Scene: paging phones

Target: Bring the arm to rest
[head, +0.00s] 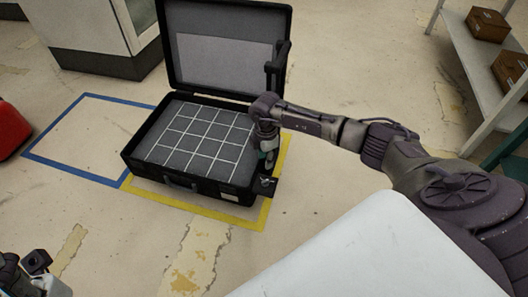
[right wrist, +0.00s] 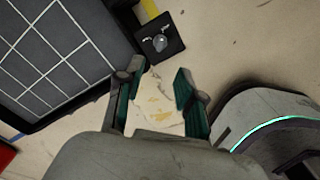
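My right arm reaches in from the right in the head view. Its gripper (head: 267,160) points down beside the right edge of an open black case (head: 178,181). In the right wrist view the right gripper (right wrist: 156,82) has its two teal-padded fingers spread, with only bare floor showing between them. The case (right wrist: 62,68) lies to the left there, apart from the fingers. Part of my left arm (head: 36,264) shows at the bottom left corner of the head view; its fingers cannot be made out.
A small black plate with a grey knob (right wrist: 160,43) sits by the case's side. Blue tape (head: 75,171) and yellow tape (head: 240,223) mark the floor. A shelf with brown boxes (head: 487,24) stands right, a white cabinet (head: 85,25) at the back, a red object (head: 12,130) left.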

